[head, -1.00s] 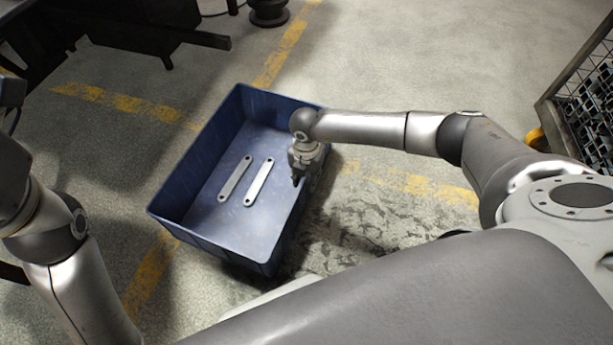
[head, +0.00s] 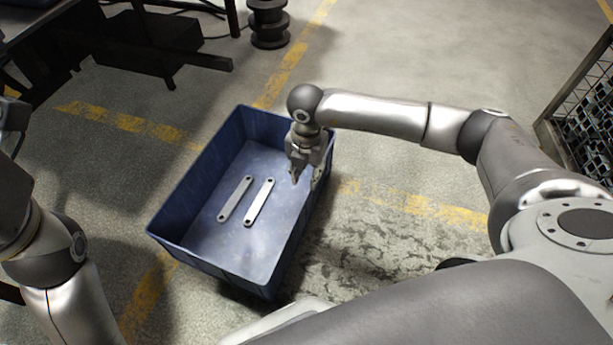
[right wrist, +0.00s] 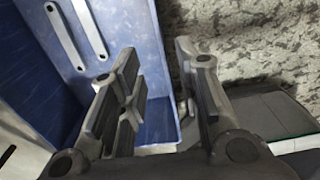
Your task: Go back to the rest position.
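My right gripper (head: 304,180) hangs fingers-down over the right wall of the blue bin. Its fingers are apart with nothing between them. In the right wrist view the two fingers (right wrist: 158,82) are also spread and empty, with the bin's edge below. My left arm shows at the left edge of the head view; its gripper is out of the picture. Two flat grey metal brackets lie side by side on the bin floor, a left one (head: 235,199) and a right one (head: 259,203), clear of the gripper.
The blue bin (head: 205,267) stands on the concrete floor with yellow lines. A wire-mesh crate (head: 590,125) is at the far right. A dark bench (head: 150,50) is at the upper left, near a dark spool-like object (head: 268,25).

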